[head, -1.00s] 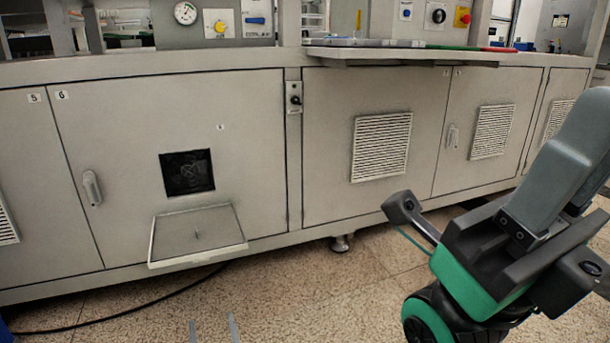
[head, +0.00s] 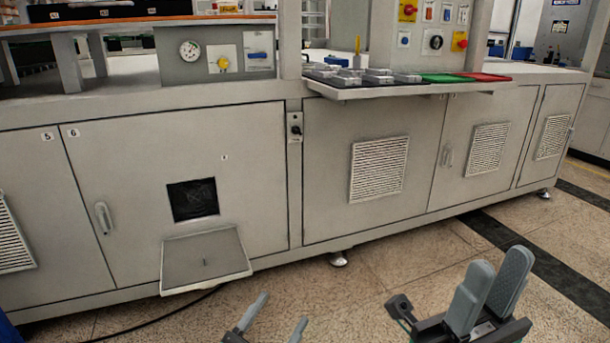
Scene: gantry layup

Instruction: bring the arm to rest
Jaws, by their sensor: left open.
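My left gripper (head: 284,308) shows at the bottom edge of the head view, left of my right one. Its two thin grey fingers stand apart with floor visible between them, and nothing is held. The rest of it is cut off by the frame edge. My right gripper (head: 498,270) is at the lower right, with two broad grey fingers pointing up close together on a dark and green body. I see nothing between them, but this angle does not show whether they are open. Both grippers are over the floor, in front of the cabinet.
A long grey cabinet (head: 235,133) crosses the view. A small flap (head: 190,262) sticks out from its front at lower left. A shelf (head: 350,93) with grey blocks and green and red panels juts out above. Tiled floor lies clear between cabinet and grippers.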

